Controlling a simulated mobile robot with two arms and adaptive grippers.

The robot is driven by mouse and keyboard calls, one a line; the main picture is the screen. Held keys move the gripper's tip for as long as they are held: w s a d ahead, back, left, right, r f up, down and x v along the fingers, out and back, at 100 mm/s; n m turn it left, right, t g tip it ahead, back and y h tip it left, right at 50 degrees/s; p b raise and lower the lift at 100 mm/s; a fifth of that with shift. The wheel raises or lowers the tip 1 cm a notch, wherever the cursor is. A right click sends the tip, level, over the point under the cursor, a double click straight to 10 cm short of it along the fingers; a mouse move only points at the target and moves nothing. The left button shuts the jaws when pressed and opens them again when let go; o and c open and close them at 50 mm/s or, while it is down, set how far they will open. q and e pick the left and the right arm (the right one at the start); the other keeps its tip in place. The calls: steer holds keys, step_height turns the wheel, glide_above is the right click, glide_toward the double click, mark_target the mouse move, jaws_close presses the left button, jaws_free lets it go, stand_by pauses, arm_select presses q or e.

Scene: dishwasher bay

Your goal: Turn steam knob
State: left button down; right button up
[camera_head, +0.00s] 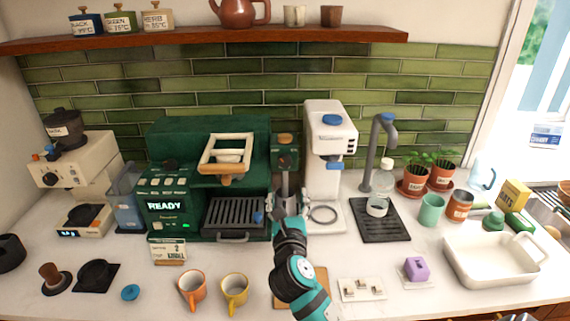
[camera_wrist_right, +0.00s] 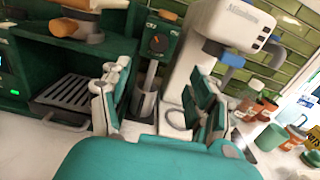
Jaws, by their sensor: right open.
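The green espresso machine (camera_head: 165,190) stands against the tiled wall with its READY display lit. At its right end is a narrow green panel (camera_head: 284,160) with a round knob (camera_head: 285,139), which I take for the steam knob. In the right wrist view the knob (camera_wrist_right: 158,43) is dark with an orange mark, high between the fingers and beyond them. My right gripper (camera_head: 286,205) is in front of and below this panel. Its fingers (camera_wrist_right: 155,105) are spread apart, with a metal pitcher-like cup (camera_wrist_right: 144,102) showing between them. My left gripper does not show.
A white machine (camera_head: 322,150) stands close on the right of the panel. Orange (camera_head: 192,288) and yellow (camera_head: 234,290) mugs stand at the front. A drip grate (camera_head: 235,213) lies left of the gripper.

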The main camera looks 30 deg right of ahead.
mark_target(285, 162)
steer(key=p+x, duration=0.2)
steer(key=x, duration=1.5)
steer(key=shift+d, duration=0.1)
steer(key=c, duration=1.1)
